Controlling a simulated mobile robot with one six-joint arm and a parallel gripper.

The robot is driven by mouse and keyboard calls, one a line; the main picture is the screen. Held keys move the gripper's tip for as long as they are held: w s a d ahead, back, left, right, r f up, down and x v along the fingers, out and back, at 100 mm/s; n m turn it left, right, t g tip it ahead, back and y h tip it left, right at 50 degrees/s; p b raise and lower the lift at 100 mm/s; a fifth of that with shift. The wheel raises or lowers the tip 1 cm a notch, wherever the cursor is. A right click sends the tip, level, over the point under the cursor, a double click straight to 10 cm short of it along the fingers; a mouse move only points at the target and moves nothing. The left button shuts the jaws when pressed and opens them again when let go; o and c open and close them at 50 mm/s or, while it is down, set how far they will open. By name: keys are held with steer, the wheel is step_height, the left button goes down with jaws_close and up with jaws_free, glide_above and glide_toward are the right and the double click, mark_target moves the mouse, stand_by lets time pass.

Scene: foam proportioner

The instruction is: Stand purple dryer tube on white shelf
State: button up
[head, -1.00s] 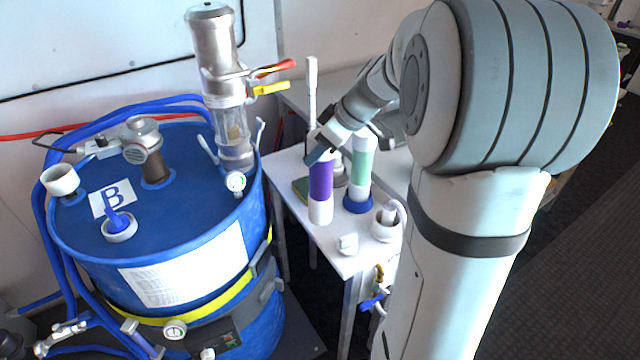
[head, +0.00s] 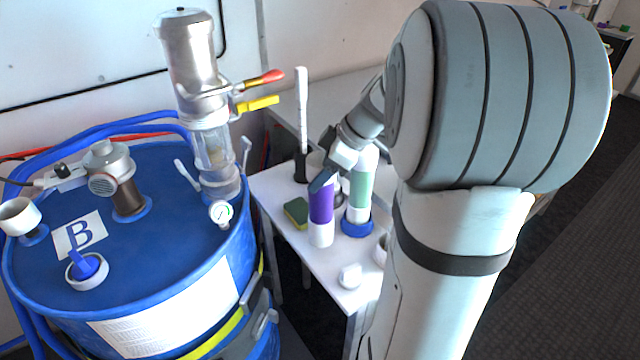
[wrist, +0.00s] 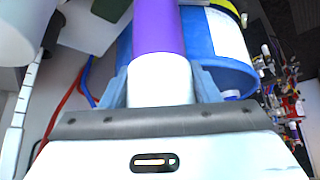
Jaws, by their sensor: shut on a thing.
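The purple dryer tube (head: 321,207) has a purple middle and a white lower end, and is upright in the head view. My gripper (head: 322,182) is shut on its upper part. In the wrist view the tube (wrist: 156,28) runs away from my gripper (wrist: 160,88), its white end between the two fingers. The white shelf (head: 318,268) is a small white table beside the blue drum. The tube's lower end is over or on this top; I cannot tell whether it touches.
A green-and-white tube (head: 361,188) in a blue base stands close right of the purple tube. A sponge (head: 296,212), a tall white rod (head: 302,110) and a small white piece (head: 350,276) are also on the top. The blue drum (head: 150,255) stands left.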

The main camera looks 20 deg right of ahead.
mark_target(321, 204)
steer(key=shift+f, duration=1.65)
steer(key=shift+s, duration=0.1)
steer(key=shift+d+f, duration=0.1)
steer(key=shift+f, duration=0.05)
steer(key=o, duration=1.6)
steer(key=shift+o, duration=0.2)
